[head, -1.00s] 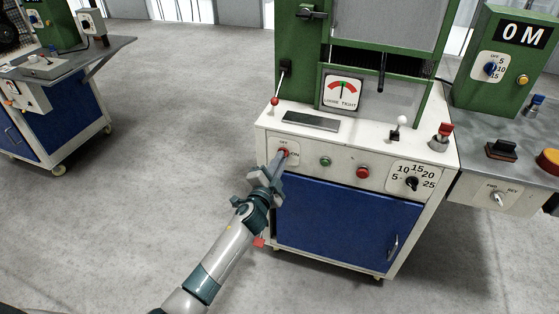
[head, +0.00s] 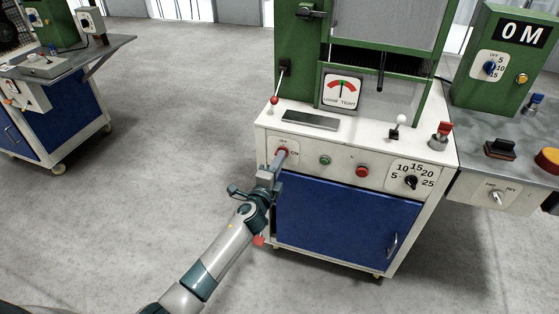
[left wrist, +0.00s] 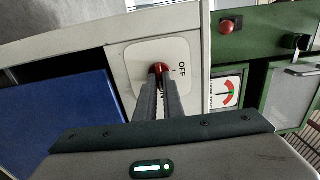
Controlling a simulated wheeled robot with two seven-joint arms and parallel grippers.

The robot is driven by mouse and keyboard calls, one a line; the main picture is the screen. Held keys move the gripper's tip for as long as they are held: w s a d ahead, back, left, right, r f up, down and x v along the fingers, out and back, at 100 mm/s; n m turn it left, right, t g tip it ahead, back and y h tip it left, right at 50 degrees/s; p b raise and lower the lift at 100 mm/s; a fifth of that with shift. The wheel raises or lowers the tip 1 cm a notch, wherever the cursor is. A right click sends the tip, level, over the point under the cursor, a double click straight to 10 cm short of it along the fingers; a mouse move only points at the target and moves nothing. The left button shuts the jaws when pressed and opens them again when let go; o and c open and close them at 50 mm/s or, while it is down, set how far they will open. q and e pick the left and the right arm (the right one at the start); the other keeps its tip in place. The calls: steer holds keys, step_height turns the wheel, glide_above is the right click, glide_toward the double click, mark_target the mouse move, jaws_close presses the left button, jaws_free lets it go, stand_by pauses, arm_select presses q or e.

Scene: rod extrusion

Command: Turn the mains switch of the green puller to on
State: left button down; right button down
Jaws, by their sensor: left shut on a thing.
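The green puller (head: 295,75) stands in front of me on a white cabinet; part of its green frame (left wrist: 275,25) also shows in the left wrist view. Its red mains switch (head: 283,152) is at the left end of the front panel, on a pale plate marked OFF at the top and ON at the right. My left gripper (head: 278,164) reaches it from below. In the left wrist view the two fingers (left wrist: 160,84) are shut on the red switch (left wrist: 159,67), which is partly hidden between them. I cannot tell which mark the switch points to.
A green button (head: 325,160), a red button (head: 362,172) and a black dial (head: 412,183) share the panel. The blue cabinet door (head: 345,225) lies below. A grey bench (head: 470,160) adjoins on the right.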

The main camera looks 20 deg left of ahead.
steer(key=shift+s, duration=0.15)
arm_select(q)
steer(key=shift+f, duration=0.1)
steer(key=c, duration=1.9)
jaws_free()
steer(key=shift+o, duration=0.2)
arm_select(e)
steer(key=shift+s+f, duration=0.2)
steer(key=shift+s, duration=0.4)
arm_select(q)
steer(key=shift+s, duration=0.15)
arm_select(e)
steer(key=shift+w, duration=0.1)
arm_select(q)
steer(key=s, duration=1.7)
steer(key=shift+a, duration=0.25)
arm_select(e)
steer(key=shift+w+r, duration=0.25)
steer(key=shift+r, duration=0.25)
